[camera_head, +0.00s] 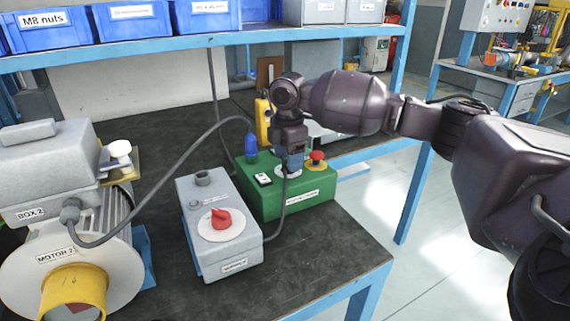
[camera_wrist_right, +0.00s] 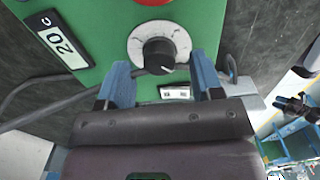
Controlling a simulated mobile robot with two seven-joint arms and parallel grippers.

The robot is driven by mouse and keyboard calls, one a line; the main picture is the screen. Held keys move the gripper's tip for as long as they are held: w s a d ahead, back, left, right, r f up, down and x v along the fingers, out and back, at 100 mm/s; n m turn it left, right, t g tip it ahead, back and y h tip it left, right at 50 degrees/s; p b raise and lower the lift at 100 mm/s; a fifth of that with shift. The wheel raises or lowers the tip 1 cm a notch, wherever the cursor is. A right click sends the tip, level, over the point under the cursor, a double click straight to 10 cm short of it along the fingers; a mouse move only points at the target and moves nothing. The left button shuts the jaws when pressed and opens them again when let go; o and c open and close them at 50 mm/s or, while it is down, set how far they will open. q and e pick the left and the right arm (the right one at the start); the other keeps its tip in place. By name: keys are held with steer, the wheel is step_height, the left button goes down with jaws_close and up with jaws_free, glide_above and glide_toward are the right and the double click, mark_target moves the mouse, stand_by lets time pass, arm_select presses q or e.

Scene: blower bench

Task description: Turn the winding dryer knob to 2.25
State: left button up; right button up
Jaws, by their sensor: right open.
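The green box (camera_head: 270,205) stands on the bench, with a label on its front too small to read. In the right wrist view its black knob (camera_wrist_right: 158,55) sits on a round grey dial (camera_wrist_right: 183,42); the white pointer mark is toward the lower right, and the scale is too small to read. My right gripper (camera_head: 292,164) is over the box. Its open blue fingers (camera_wrist_right: 160,72) lie on either side of the knob in the wrist view, with a gap at each side. In the head view the gripper hides the knob. My left gripper is not in view.
The box carries a display reading 20 C (camera_wrist_right: 62,40), a blue lamp (camera_head: 251,146) and a red mushroom button (camera_head: 317,157). A grey box with a red knob (camera_head: 222,219) stands left, beside motor 2 (camera_head: 75,265). A grey cable passes nearby. The front bench top is clear.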

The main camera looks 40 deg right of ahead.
steer(key=shift+f, duration=0.65)
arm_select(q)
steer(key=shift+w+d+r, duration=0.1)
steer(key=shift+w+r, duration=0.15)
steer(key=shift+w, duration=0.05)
